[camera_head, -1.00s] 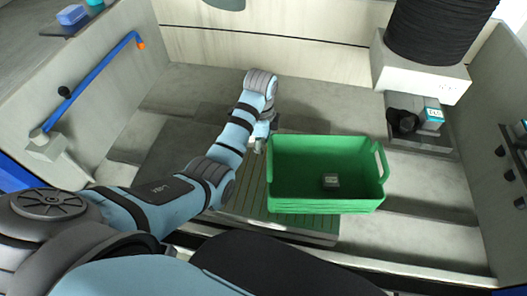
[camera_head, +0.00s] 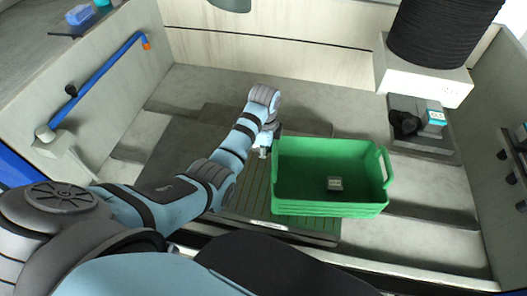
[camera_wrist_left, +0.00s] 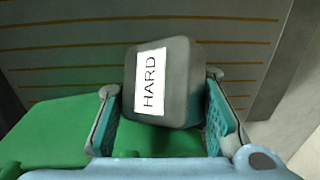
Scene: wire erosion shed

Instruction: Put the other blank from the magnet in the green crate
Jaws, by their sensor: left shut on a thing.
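My left gripper (camera_head: 265,150) is just outside the upper left corner of the green crate (camera_head: 330,209). In the left wrist view, the gripper (camera_wrist_left: 161,85) is shut on a grey blank (camera_wrist_left: 185,85) with a white label reading HARD. The green crate (camera_wrist_left: 55,135) shows behind and below the fingers there. Another small grey blank (camera_head: 335,184) with a pale label lies on the crate's floor. The ribbed plate (camera_head: 250,195), which looks like the magnet, lies partly under the crate; its striped top (camera_wrist_left: 60,62) fills the back of the wrist view. My right gripper is out of view.
A dark plate at the right bears a black object (camera_head: 404,123) and a grey box with a teal label (camera_head: 435,118). A white block with a black ribbed column (camera_head: 430,35) hangs at the upper right. A blue pipe (camera_head: 95,85) runs along the left wall.

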